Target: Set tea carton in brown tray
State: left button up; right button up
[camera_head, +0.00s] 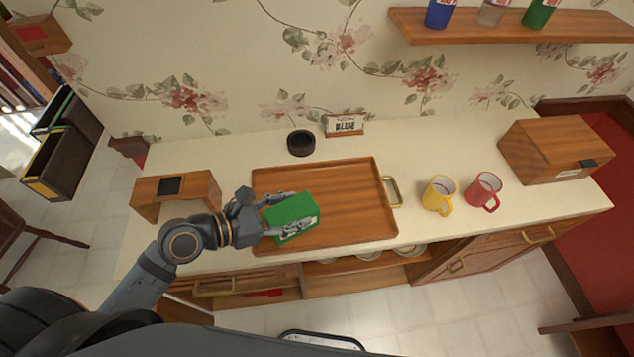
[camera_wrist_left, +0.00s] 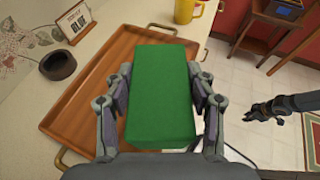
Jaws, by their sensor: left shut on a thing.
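The tea carton (camera_head: 293,217) is a green box, held over the front left part of the brown tray (camera_head: 345,190). My left gripper (camera_head: 284,215) is shut on it, with fingers on both sides. In the left wrist view the carton (camera_wrist_left: 160,92) fills the middle, between the fingers of the left gripper (camera_wrist_left: 160,105). The tray (camera_wrist_left: 85,95) lies beneath and to its left. I cannot tell whether the carton touches the tray floor. My right gripper (camera_wrist_left: 262,112) shows at the right of the left wrist view, over the floor, too small to judge.
A yellow mug (camera_head: 438,195) and a red mug (camera_head: 485,191) stand right of the tray. A dark round bowl (camera_head: 301,143) and a "BLUE" sign (camera_head: 344,124) stand behind it. A wooden box (camera_head: 548,150) is at the far right, a wooden stand (camera_head: 177,188) at left. The tray's right half is clear.

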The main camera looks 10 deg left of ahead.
pick_arm(q)
jog(key=shift+s+d+r, duration=0.15)
jog(key=shift+s+d, duration=0.05)
jog(key=shift+s, duration=0.4)
jog(key=w+a+f, duration=0.1)
jog(key=w+f, duration=0.3)
jog(key=w+a+f, duration=0.2)
jog(key=w+f, duration=0.2)
jog(key=w+a+f, duration=0.1)
jog(key=w+f, duration=0.3)
jog(key=shift+w+a+f, duration=0.2)
jog(key=shift+w+a, duration=0.05)
jog(key=shift+s+f, duration=0.15)
jog(key=shift+f, duration=0.05)
jog(key=o, duration=1.2)
jog(key=shift+o, duration=0.2)
pick_arm(e)
jog(key=shift+s+d, duration=0.1)
jog(key=shift+s, duration=0.5)
pick_arm(q)
jog(key=shift+r, duration=0.1)
pick_arm(e)
jog(key=shift+r, duration=0.1)
